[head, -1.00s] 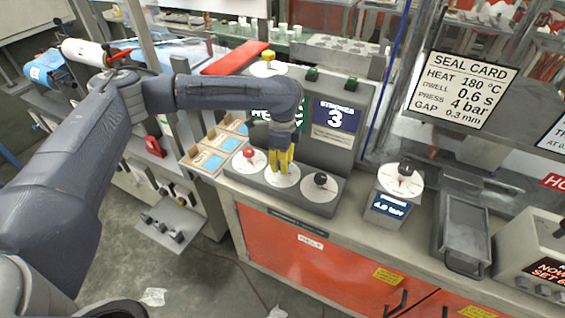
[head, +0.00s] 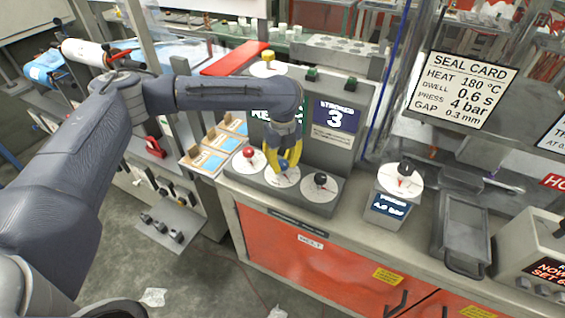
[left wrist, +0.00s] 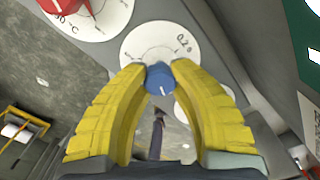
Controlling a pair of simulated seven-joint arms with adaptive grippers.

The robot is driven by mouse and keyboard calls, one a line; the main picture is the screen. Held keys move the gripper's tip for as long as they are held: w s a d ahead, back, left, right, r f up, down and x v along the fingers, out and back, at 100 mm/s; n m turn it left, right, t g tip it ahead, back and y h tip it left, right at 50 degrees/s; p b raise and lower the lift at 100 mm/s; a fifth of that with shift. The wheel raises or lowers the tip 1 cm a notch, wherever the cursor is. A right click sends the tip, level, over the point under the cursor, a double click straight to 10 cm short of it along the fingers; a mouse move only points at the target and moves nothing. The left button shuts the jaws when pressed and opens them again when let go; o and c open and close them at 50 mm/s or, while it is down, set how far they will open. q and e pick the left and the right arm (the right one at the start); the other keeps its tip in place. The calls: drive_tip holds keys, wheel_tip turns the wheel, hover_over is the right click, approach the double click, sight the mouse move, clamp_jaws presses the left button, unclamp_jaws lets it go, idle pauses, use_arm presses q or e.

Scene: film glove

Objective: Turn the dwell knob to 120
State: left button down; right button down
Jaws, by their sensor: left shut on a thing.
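The blue knob (head: 284,165) stands on the middle white dial (head: 283,178) of the grey panel. It also shows in the left wrist view (left wrist: 159,79) with a white pointer line, and its dial (left wrist: 150,42) bears the mark "0.2 s". My left gripper (head: 284,160) comes down from above. Its two yellow fingers bow around the blue knob and are shut on it, one on each side. The knob's far side and part of the dial are hidden by the fingers. My right gripper is not in view.
A red knob (head: 249,153) sits close left of the blue one, a black knob (head: 320,178) close right. A screen (head: 338,116) behind reads 3. A separate box with a black knob (head: 405,168) stands right. The seal card (head: 464,90) lists dwell 0.6 s.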

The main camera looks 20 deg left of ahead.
sight(283, 162)
use_arm(q)
drive_tip(key=shift+m, duration=0.6)
drive_tip(key=c, duration=1)
unclamp_jaws()
wheel_tip(283, 162, up, 12)
idle(0.3)
